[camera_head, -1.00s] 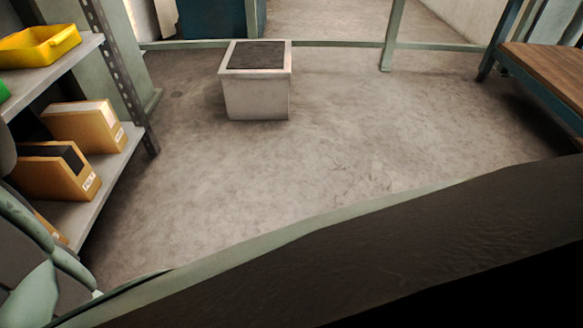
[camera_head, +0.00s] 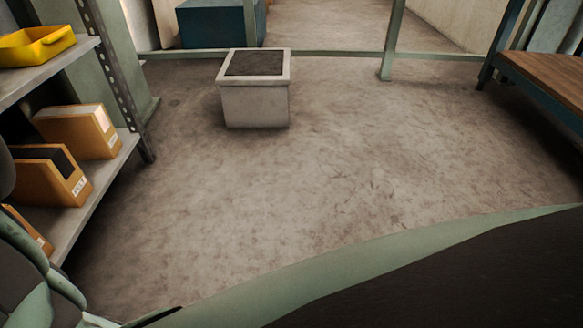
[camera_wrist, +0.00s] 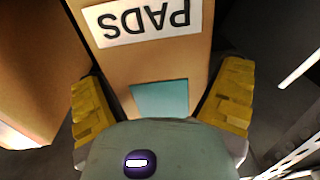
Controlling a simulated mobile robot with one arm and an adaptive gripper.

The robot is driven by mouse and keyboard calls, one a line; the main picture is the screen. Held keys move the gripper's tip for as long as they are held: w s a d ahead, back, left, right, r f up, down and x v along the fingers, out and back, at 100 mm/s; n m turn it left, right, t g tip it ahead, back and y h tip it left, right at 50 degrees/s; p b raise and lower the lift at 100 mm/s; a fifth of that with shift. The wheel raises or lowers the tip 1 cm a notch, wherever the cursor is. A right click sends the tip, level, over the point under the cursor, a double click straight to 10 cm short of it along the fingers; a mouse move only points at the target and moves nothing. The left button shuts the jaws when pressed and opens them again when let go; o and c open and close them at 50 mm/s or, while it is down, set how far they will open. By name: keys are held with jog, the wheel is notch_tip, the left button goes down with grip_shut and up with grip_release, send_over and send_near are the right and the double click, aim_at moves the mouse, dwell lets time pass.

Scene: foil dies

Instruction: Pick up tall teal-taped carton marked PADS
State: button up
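The tan carton (camera_wrist: 175,58) marked PADS fills the middle of the wrist view. My gripper (camera_wrist: 162,72) is open, with one yellow finger pad on each side of the carton. A dark gap shows between the carton and the right pad. The left pad lies close to the carton's edge; contact is unclear. The gripper's palm hides the carton's near part. In the head view I cannot tell which carton is the PADS one, and the gripper is not visible there.
A grey shelf (camera_head: 92,205) at left holds several cartons, with a yellow bin (camera_head: 36,44) above. Another brown carton (camera_wrist: 35,65) stands left of the PADS carton. A pale block (camera_head: 255,104) stands on open floor. A wooden-topped bench (camera_head: 548,78) is at right.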

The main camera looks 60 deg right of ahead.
jog(key=c, duration=0.9)
jog(key=shift+c, duration=0.2)
